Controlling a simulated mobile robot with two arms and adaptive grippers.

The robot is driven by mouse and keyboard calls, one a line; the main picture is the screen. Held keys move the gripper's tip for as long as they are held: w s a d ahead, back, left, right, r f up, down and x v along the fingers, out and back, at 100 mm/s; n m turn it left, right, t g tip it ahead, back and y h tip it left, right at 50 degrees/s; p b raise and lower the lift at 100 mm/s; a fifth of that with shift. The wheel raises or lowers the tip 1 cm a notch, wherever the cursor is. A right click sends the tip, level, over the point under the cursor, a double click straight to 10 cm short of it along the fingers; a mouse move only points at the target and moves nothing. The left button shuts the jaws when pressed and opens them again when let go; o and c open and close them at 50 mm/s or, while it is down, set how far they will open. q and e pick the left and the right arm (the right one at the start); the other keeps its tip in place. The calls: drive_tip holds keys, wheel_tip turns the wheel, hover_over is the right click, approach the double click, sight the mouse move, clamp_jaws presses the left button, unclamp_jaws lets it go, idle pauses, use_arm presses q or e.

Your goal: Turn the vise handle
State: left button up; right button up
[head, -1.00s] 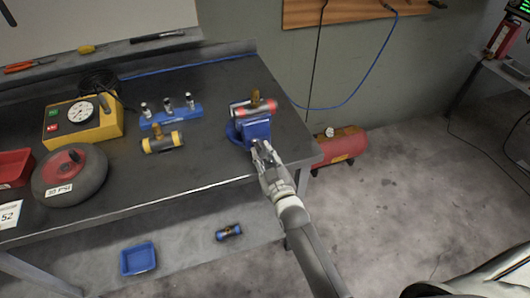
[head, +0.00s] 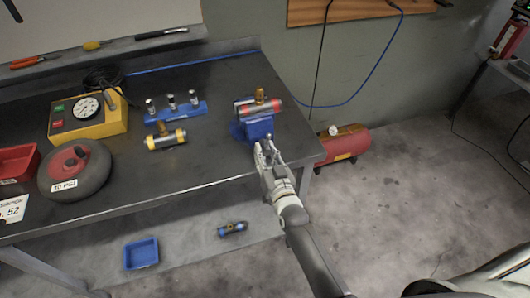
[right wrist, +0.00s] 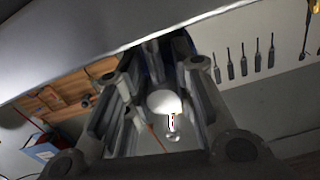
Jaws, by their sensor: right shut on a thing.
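The blue vise (head: 258,128) stands at the right front of the dark workbench. A cylinder with red ends and a brass fitting (head: 260,105) sits in or on top of the vise. My right gripper (head: 265,150) is at the front of the vise, shut on its handle, which the fingers mostly hide. In the right wrist view, a pale rounded end (right wrist: 165,102), likely part of the handle, shows between the gripper fingers. My left gripper is not in view.
The bench (head: 215,165) also holds a yellow gauge box (head: 88,115), a blue rack (head: 175,112), a yellow-ended cylinder (head: 166,140) and a wheel (head: 75,170). A red tank (head: 345,145) stands on the floor beyond the bench's right end.

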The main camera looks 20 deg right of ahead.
drive_tip(key=shift+s+f, duration=0.15)
drive_tip(key=shift+f, duration=0.3)
drive_tip(key=o, duration=0.9)
drive_tip(key=shift+r, duration=0.1)
drive_tip(key=shift+c, duration=0.2)
drive_tip(key=shift+r, duration=0.2)
drive_tip(key=s, duration=1.2)
drive_tip(key=shift+d, duration=0.2)
